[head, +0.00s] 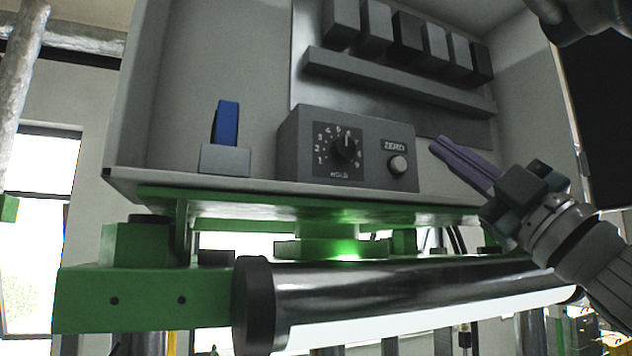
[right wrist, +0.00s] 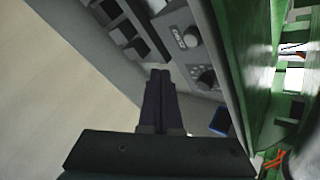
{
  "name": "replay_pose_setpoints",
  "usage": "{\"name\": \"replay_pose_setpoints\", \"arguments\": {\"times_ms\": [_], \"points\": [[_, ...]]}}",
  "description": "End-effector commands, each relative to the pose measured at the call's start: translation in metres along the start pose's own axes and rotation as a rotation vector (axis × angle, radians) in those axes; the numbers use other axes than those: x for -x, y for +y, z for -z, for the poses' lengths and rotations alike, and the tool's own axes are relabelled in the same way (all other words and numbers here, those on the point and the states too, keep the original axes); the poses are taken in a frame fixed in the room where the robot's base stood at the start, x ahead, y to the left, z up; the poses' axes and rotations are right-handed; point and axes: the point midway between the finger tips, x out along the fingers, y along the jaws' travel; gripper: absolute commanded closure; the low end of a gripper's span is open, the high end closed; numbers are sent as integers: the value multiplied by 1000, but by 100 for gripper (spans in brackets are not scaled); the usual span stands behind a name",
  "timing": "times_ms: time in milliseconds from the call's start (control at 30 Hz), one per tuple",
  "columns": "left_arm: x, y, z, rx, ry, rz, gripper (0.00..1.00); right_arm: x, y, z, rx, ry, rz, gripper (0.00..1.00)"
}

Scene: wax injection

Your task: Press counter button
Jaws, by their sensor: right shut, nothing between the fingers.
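My left gripper is out of view.
The box stands on a grey shelf in an open cabinet, with a blue item in a grey holder (head: 225,160) at left. Several dark blocks (head: 408,36) line a ledge above. A green frame (head: 150,290) and a shiny roller (head: 400,292) lie below.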

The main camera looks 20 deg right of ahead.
Motion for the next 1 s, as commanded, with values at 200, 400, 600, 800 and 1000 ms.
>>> {"name": "replay_pose_setpoints", "arguments": {"times_ms": [200, 400, 600, 800, 1000], "points": [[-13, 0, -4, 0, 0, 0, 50, -18, -16, -16, -2, 1, -2, 100], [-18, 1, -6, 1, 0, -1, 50, -29, -23, -22, -1, 1, -1, 100], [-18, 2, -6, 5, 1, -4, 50, -32, -24, -24, -1, 0, 0, 100], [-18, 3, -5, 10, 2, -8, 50, -32, -24, -23, -1, 0, 0, 100], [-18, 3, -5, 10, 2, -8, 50, -32, -24, -23, -1, 0, 0, 100]]}}
